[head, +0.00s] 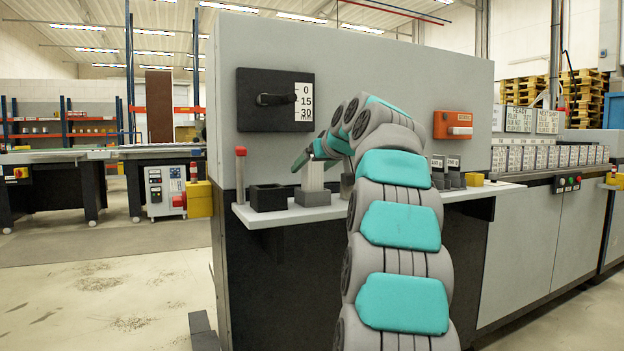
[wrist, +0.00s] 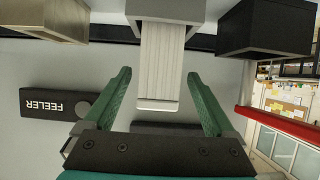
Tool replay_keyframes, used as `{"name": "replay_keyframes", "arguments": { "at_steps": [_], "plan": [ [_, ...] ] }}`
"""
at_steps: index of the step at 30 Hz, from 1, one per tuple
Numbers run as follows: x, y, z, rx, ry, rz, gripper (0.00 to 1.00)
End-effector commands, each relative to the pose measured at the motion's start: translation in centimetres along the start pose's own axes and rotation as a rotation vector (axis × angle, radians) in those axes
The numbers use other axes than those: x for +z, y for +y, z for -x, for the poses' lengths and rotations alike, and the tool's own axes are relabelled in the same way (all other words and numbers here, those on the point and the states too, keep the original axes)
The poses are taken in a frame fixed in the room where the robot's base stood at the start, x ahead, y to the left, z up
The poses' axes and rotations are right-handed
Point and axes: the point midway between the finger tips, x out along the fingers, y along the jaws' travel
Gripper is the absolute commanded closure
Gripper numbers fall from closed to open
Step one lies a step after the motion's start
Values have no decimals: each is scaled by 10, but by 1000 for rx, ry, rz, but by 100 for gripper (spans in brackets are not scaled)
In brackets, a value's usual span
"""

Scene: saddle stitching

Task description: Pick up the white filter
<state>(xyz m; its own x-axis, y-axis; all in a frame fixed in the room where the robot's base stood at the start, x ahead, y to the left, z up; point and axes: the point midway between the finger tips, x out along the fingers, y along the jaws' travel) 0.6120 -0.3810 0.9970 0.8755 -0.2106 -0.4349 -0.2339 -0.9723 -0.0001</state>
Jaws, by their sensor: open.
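The white filter (wrist: 160,62) is a pale, ribbed upright block seated in a grey holder (wrist: 168,8). In the head view the filter (head: 313,176) stands on the shelf in its grey base (head: 313,198). My gripper (wrist: 159,74) is open, with one green finger on each side of the filter's free end and a visible gap on both sides. In the head view my gripper (head: 312,154) is at the top of the filter, partly hidden by my arm.
A black open box (head: 268,197) stands left of the filter, with a red-topped post (head: 240,174) beyond it. The panel behind carries a black dial box (head: 275,100) and an orange switch box (head: 453,125). A black FEELER plate (wrist: 55,105) shows in the wrist view.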

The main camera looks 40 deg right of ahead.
Motion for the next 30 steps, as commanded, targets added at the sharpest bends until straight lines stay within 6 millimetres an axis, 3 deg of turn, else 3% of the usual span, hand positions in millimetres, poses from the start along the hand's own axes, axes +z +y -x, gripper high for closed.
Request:
{"name": "replay_keyframes", "arguments": {
  "at_steps": [7,15,30],
  "plan": [
    [1,3,-34,0,-3,-1,10],
    [0,2,-38,0,-1,0,10],
    [0,2,-38,0,0,0,65]
  ]
}}
